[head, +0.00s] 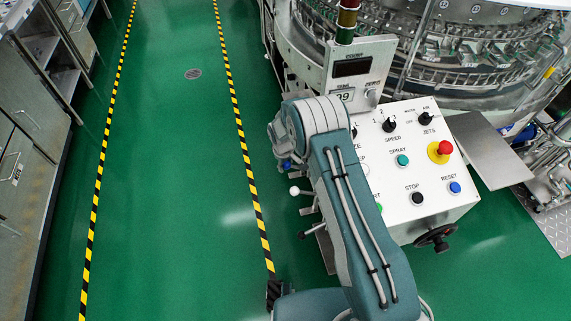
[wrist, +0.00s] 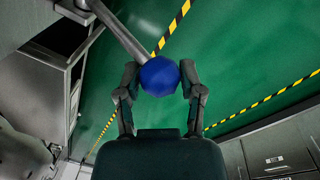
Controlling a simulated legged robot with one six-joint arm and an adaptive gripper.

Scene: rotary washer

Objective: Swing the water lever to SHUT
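The blue ball knob (wrist: 158,77) of a lever is centred between the two fingers of my gripper (wrist: 160,73) in the wrist view. The finger pads appear to touch it on both sides, with no clear gap. The lever's grey rod (wrist: 117,30) runs from the knob to the upper left. In the head view the blue knob (head: 286,166) shows small at the left side of the control box, below my arm's elbow. My arm hides most of my gripper and the lever's base there. No SHUT marking is readable.
A white-knobbed lever (head: 294,190) and a black-knobbed lever (head: 302,235) stick out just below. The white control panel (head: 405,155) with several buttons and dials stands right of my arm, before the rotary machine (head: 480,50). Green floor to the left is clear, up to cabinets (head: 30,140).

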